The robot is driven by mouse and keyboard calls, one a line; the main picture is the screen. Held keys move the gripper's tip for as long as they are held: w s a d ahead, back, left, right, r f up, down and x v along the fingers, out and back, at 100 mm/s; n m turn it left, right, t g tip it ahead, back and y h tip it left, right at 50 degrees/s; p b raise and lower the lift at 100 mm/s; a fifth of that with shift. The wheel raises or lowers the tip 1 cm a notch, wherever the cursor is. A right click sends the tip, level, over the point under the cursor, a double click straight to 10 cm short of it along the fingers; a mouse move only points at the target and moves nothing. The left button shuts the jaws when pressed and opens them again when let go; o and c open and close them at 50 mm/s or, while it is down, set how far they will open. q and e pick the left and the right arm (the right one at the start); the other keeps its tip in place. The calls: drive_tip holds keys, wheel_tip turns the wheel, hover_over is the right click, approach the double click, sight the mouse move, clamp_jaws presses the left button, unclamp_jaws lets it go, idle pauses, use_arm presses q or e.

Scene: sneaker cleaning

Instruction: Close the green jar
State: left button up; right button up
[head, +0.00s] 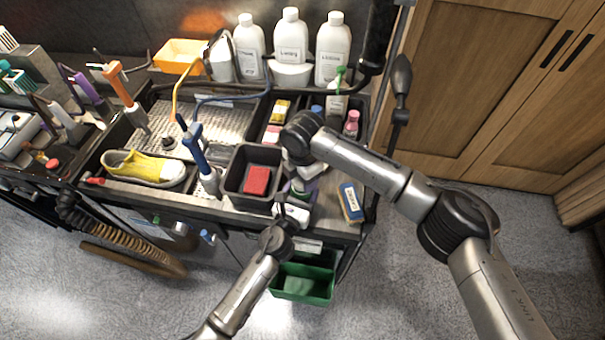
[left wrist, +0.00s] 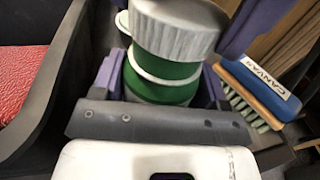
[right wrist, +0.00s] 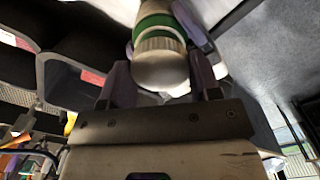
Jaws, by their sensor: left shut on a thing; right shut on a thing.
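The green jar (left wrist: 165,88) has a green body with a white band. It stands between the purple fingers of my left gripper (left wrist: 160,92), which is shut on it. The white ribbed lid (left wrist: 178,28) is at the jar's top, and I cannot tell whether it is fully seated. In the right wrist view the lid (right wrist: 160,62) is between the fingers of my right gripper (right wrist: 158,78), which is shut on it, with the jar's green band (right wrist: 157,22) just beyond. In the head view both grippers meet at the bench's front right and mostly hide the jar.
A black bin (head: 236,186) with a red block (head: 257,181) is just left of the grippers. A blue canvas brush (head: 351,202) lies to the right. A yellow sneaker (head: 144,167) and a blue-handled brush (head: 195,150) are farther left. White bottles (head: 291,40) stand behind.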

drive_tip(key=shift+f, duration=0.55)
idle(0.4)
